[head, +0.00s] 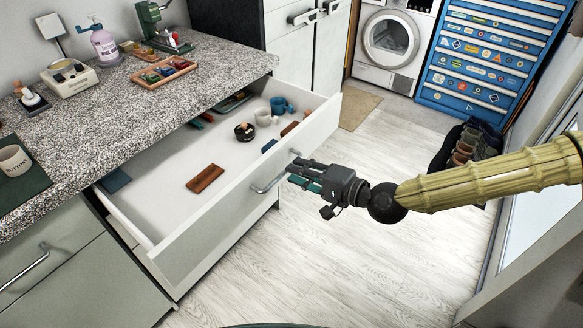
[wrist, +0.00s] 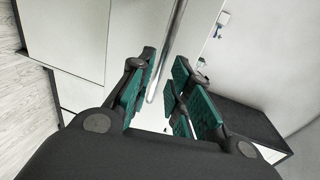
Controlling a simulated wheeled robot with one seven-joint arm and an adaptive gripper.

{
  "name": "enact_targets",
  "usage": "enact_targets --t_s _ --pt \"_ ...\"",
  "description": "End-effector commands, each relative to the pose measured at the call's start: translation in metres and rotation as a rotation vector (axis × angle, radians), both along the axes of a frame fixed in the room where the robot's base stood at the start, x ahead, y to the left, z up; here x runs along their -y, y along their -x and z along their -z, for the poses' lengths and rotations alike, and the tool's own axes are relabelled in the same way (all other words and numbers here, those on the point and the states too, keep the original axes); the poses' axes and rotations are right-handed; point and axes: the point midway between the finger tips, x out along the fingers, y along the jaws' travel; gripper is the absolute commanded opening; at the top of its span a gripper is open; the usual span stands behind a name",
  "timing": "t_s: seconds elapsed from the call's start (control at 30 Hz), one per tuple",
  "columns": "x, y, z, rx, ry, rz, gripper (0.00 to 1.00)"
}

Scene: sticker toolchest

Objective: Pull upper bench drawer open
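The upper bench drawer (head: 215,215) is pulled well out from under the speckled countertop in the head view, so its white inside shows. Its metal bar handle (head: 268,185) is on the front panel. My gripper (head: 297,172) is in front of that panel, close to the handle's right end. In the wrist view, my gripper (wrist: 160,95) has its green-padded fingers apart. The handle (wrist: 172,45) reaches between or just beyond them there. I cannot tell whether a finger touches it.
The drawer holds a brown block (head: 205,178), a dark bowl (head: 244,132), mugs (head: 281,106) and other small items. The countertop (head: 130,110) carries a pink bottle (head: 104,46) and a tray (head: 164,72). A shoe rack (head: 466,148) stands at right. The floor (head: 300,270) in front is clear.

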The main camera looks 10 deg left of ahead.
Motion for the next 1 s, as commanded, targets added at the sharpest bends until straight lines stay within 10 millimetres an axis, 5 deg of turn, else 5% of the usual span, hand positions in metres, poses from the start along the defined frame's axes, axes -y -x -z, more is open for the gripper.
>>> enact_targets --t_s 0.4,1.0 --pt "0.030 0.012 -0.008 0.002 -0.001 0.003 0.19" --pt "0.032 0.014 -0.007 0.001 0.001 0.001 0.19"
